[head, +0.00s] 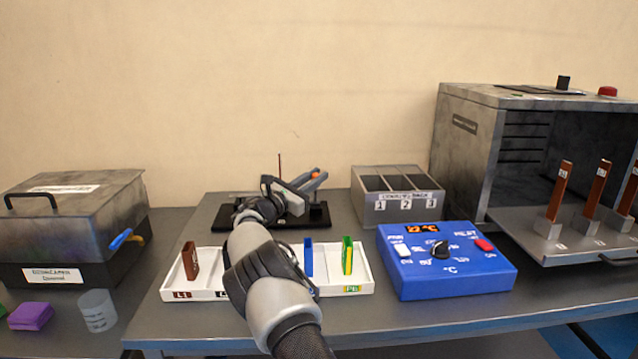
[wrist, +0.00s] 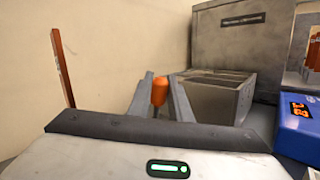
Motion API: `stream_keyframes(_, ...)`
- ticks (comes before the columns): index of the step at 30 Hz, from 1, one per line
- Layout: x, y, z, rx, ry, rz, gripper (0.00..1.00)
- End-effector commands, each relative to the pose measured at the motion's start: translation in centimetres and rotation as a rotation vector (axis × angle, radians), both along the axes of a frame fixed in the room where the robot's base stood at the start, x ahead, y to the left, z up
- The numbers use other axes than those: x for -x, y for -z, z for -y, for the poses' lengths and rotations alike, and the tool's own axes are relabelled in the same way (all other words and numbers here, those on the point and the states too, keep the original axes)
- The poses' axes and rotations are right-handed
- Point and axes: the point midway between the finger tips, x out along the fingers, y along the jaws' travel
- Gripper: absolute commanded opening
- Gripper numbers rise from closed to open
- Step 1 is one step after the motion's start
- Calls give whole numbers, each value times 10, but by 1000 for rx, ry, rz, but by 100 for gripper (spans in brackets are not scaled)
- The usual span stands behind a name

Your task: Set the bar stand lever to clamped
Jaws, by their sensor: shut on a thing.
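The bar stand has a dark base (head: 320,214) on the table near the wall, partly hidden behind my arm. A thin reddish-brown bar stands upright at it and shows at the left of the wrist view (wrist: 62,68). The lever's orange knob (wrist: 159,91) sits between the two grey fingers of my gripper (wrist: 160,84), which is shut on it. In the head view, the gripper (head: 308,180) is above the stand's right part, with a bit of orange (head: 316,174) showing at its tips. The lever's shaft and its pivot are hidden.
A white tray (head: 208,293) with coloured upright pieces lies under my forearm. A blue control box (head: 445,280) and a grey numbered bin (head: 398,210) stand to the right. A large grey cabinet (head: 470,150) is at far right, a lidded grey box (head: 75,230) at left.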

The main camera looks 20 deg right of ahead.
Motion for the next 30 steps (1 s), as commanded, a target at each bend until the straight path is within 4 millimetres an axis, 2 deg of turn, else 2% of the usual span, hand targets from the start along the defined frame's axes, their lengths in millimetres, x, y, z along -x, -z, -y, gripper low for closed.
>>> stream_keyframes(8, 1, 1, -1, -1, -1, 3, 0)
stream_keyframes(9, 1, 1, -1, -1, 0, 3, 19)
stream_keyframes(12, 0, 1, -1, -1, -1, 3, 36)
stream_keyframes(23, 1, -5, 0, 1, 0, 4, 37)
stream_keyframes(30, 0, -46, -1, -1, -2, 6, 37)
